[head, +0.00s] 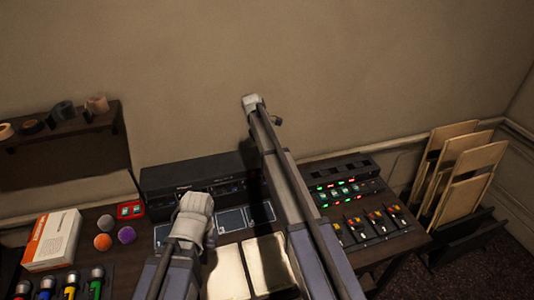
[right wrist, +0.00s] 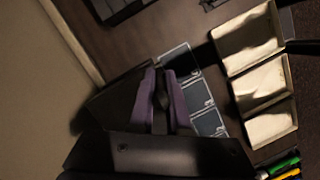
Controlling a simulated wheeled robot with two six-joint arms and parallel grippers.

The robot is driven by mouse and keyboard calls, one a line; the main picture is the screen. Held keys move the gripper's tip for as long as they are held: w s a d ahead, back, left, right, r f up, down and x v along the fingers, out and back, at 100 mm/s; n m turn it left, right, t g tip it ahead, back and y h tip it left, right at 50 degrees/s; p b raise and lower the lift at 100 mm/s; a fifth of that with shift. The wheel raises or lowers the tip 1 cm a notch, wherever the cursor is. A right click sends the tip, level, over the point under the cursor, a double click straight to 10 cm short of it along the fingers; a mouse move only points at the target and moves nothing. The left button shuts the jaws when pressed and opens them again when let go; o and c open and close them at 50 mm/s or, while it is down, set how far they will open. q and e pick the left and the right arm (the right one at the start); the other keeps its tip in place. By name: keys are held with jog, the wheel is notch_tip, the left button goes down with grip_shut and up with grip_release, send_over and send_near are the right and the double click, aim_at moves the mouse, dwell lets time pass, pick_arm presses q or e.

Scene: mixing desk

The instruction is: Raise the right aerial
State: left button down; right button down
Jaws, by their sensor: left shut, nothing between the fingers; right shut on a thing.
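The black rack unit (head: 165,182) stands at the back of the desk against the wall. The right aerial is not clear in the head view, where my right arm covers that end of the unit. In the right wrist view, the purple fingers of my right gripper (right wrist: 162,88) are shut on a thin dark piece, which looks like the aerial (right wrist: 161,98). Most of its length is hidden between the fingers. My left gripper (head: 194,206) is in front of the unit, shut and empty, touching nothing that I can see.
A lit mixer panel (head: 345,190) and a slider panel (head: 370,226) lie on the right. A white-orange box (head: 52,240), coloured balls (head: 103,242) and a small red device (head: 131,210) are on the left. A shelf with tape rolls (head: 62,110) hangs above. Boards (head: 465,165) lean at right.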

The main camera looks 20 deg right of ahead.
jog(key=c, duration=0.9)
grip_release()
jog(key=p+v, duration=0.7)
jog(key=shift+w+a+r+p, duration=0.1)
jog(key=shift+r+p, duration=0.25)
